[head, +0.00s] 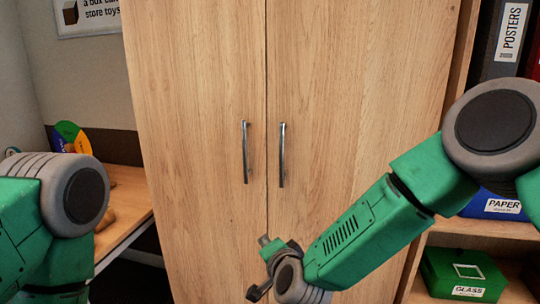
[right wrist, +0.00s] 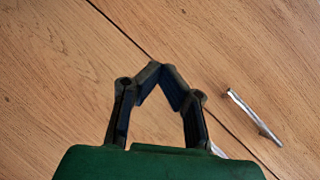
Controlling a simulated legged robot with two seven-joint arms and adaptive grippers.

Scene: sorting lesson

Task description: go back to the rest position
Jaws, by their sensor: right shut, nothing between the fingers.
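My right gripper (head: 262,267) is low in the middle of the head view, in front of the wooden cabinet (head: 195,90). In the right wrist view its fingertips (right wrist: 161,72) meet with nothing between them. Both cabinet doors are shut. The left handle (head: 245,152) and right handle (head: 282,155) stand upright beside the door seam, above my gripper and apart from it. One metal handle (right wrist: 252,116) shows clear of the fingers in the wrist view; another is mostly hidden behind the gripper. Only part of my left arm shows at the left edge; its gripper is out of view.
On the right, a shelf holds a poster binder (head: 505,40), a blue paper box (head: 498,206) and a green glass box (head: 463,275). A desk (head: 127,215) with a colourful object (head: 70,135) stands at the left. A sign (head: 88,14) hangs above.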

